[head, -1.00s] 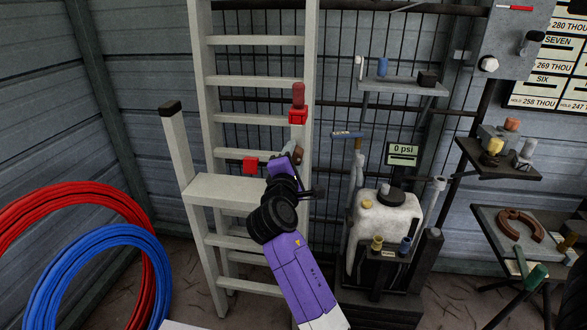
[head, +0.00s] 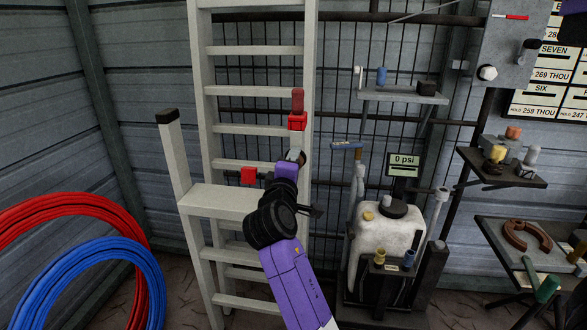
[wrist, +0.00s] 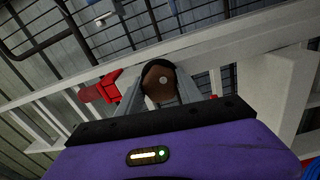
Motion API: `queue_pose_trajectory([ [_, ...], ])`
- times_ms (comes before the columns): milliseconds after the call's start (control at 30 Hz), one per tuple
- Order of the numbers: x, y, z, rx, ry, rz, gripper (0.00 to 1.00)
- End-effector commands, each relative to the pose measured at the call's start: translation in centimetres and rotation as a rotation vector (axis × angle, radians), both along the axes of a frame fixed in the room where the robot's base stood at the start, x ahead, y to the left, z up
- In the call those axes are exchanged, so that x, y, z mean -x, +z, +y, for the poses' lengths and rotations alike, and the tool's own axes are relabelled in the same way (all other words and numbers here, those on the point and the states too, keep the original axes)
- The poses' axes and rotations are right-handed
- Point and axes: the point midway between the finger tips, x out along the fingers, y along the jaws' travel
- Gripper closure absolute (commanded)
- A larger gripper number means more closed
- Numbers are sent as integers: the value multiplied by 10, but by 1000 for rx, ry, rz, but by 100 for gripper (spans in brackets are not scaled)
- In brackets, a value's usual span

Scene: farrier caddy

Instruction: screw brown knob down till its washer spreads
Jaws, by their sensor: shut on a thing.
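The brown knob (wrist: 157,84) is between my gripper's two grey fingers in the wrist view, with a pale round spot on its end. My gripper (wrist: 160,88) is shut on it. In the head view my gripper (head: 294,157) is at the right rail of the pale ladder (head: 311,60), just below a red block (head: 297,121). There the knob is mostly hidden by the fingers. I cannot make out its washer in either view, nor whether it is spread.
A second red block (head: 248,175) is left of my gripper, near the ladder step (head: 215,200). A white tank (head: 385,238) stands to the right, below a "0 psi" display (head: 404,164). Red (head: 140,265) and blue (head: 150,280) hose coils are at left.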

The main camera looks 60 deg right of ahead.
Motion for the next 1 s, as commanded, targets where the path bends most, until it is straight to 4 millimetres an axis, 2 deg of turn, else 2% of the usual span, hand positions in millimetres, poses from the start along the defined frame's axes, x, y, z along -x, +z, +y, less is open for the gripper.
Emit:
queue_pose_trajectory([
  [533,0,2,-1,4,0,0,100],
  [567,0,2,-1,4,0,0,51],
  [600,0,2,-1,4,0,0,43],
  [1000,1,1,2,3,0,1,42],
])
